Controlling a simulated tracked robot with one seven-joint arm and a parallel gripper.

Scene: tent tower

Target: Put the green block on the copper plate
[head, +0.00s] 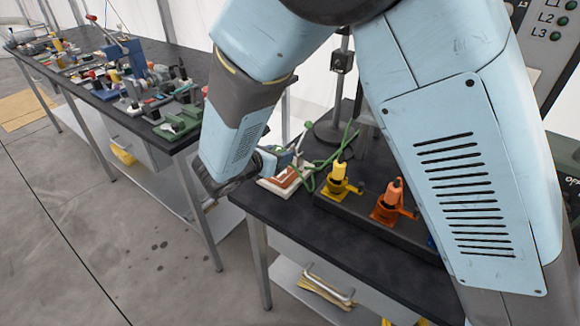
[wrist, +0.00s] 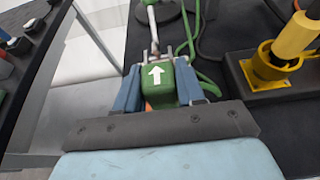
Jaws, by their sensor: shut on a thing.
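My gripper (wrist: 158,84) is shut on the green block (wrist: 160,78), which has a white arrow on its top, in the wrist view. A blue finger presses on each side of it. In the head view my gripper (head: 277,157) is at the left end of the nearer bench, just above a reddish-brown plate with a pale rim (head: 287,181), which looks like the copper plate. The gripper partly hides this plate. In the wrist view only a small orange patch shows beside the block, and I cannot tell whether the block touches the plate.
A yellow fixture (head: 339,181) and an orange fixture (head: 388,206) stand right of the plate. A green cable (head: 312,172) loops close beside it. A dark stand (head: 332,131) is behind. The left bench (head: 190,57) is crowded with parts, with a gap between benches.

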